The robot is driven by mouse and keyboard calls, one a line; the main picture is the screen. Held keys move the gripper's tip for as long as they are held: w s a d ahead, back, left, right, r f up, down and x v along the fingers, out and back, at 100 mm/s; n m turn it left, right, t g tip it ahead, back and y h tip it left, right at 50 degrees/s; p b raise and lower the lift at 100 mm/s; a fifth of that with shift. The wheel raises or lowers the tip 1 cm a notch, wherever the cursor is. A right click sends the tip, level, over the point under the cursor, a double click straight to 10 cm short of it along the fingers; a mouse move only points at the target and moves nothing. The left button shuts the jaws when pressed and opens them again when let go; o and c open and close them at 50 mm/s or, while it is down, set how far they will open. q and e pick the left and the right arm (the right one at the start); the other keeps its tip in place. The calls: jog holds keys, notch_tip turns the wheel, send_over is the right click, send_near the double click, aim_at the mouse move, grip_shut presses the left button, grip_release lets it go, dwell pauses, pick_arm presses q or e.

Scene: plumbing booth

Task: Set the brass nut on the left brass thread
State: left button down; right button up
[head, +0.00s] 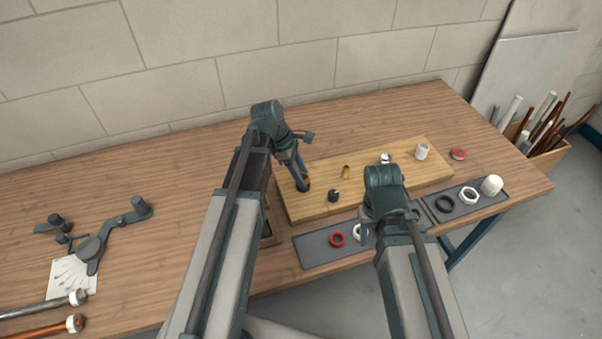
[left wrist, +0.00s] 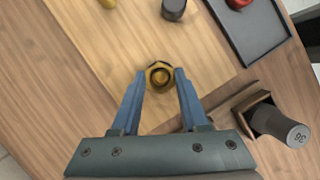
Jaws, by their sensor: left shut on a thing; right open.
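My left gripper (head: 303,187) is low over the left end of the wooden board (head: 320,209). In the left wrist view my left gripper (left wrist: 160,77) is shut on the brass nut (left wrist: 150,67), a hexagonal ring between its fingertips. Brass shows inside the nut's hole, in line with the left brass thread (left wrist: 161,76). I cannot tell whether the nut rests on the thread or is just above it. In the head view the gripper hides both. Another brass thread (head: 346,172) stands further right. My right gripper (head: 366,234) is open over the front tray, partly hidden by its arm.
A dark cap (head: 333,195) stands on the board near my left gripper. A wooden holder with a dark cylinder (left wrist: 284,127) is beside the board.

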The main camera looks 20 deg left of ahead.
dwell(0.3)
pick_arm(q)
jog(key=m, duration=0.1)
jog(key=m+g, duration=0.1)
jog(key=shift+w+f+m, duration=0.1)
jog(key=shift+w+m, duration=0.1)
jog(key=shift+m, duration=0.1)
pick_arm(e)
jog(key=shift+f, duration=0.1)
pick_arm(q)
jog(key=m+g, duration=0.1)
jog(key=m, duration=0.2)
jog(key=shift+s, duration=0.2)
jog(key=shift+c, duration=1.7)
grip_release()
jog(key=shift+o, duration=0.3)
jog(key=shift+o, duration=1.4)
